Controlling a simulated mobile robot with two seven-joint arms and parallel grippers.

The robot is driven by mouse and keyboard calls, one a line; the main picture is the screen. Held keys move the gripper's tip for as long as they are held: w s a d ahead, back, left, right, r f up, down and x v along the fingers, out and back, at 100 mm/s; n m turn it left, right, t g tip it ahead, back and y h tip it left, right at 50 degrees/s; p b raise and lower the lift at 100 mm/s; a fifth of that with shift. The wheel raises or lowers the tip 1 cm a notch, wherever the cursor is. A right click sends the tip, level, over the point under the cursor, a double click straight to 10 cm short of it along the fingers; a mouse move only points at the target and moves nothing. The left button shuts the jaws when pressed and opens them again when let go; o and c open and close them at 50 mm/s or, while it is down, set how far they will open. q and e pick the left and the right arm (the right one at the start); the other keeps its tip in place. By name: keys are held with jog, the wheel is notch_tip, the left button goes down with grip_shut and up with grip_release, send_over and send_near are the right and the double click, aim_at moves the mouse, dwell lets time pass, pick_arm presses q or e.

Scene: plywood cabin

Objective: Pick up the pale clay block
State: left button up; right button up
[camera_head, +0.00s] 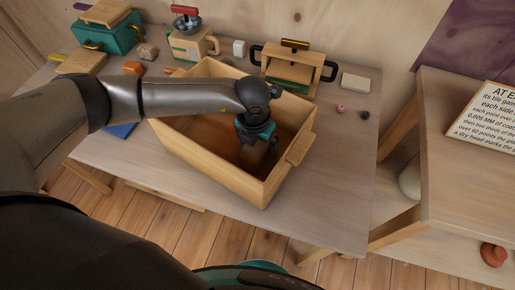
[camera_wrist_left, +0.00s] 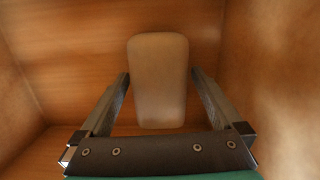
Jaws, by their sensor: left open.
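A pale tan block with rounded edges (camera_wrist_left: 158,82), apparently the clay block, lies on the floor of a wooden box (camera_head: 195,151). My left gripper (camera_head: 252,158) reaches down into this box. In the left wrist view, its fingers (camera_wrist_left: 160,88) are open, one on each side of the block. Narrow gaps seem to show beside the block; contact cannot be told. In the head view my gripper and wrist largely hide the block. My right gripper is out of view.
The box's walls stand close around my left gripper. The table's right front is clear.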

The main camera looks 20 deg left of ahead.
pick_arm(q)
jog(key=shift+w+f, duration=0.1)
jog(key=shift+f, duration=0.8)
grip_shut()
jog(key=shift+w+r, duration=0.1)
